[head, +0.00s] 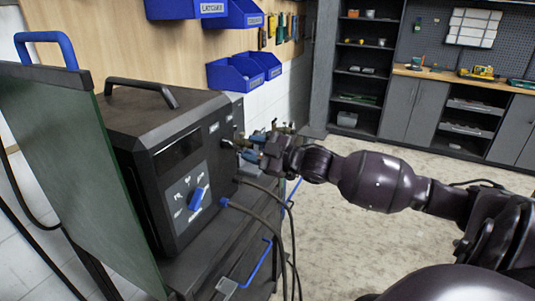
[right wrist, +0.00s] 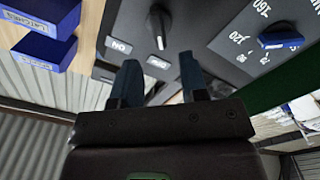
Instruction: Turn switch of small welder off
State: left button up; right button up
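The small welder (head: 165,130) is a dark box with a top handle, on the left in the head view. Its black rotary switch (right wrist: 160,22) shows at the top of the right wrist view, above light labels, one reading ON upside down. My right gripper (right wrist: 157,70) is open, its two blue-grey fingers apart and nothing between them. It faces the panel, with the switch beyond the fingertips and between them in the picture; contact cannot be told. My left gripper is not in view.
A blue dial (head: 197,198) with a number scale sits on the same front panel. Cables (head: 265,222) hang from the panel's lower right. A dark green panel (head: 75,175) stands left of the welder. Blue bins (head: 240,72) hang on the wall behind. Open floor lies to the right.

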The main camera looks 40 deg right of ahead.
jog(key=shift+v, duration=2.1)
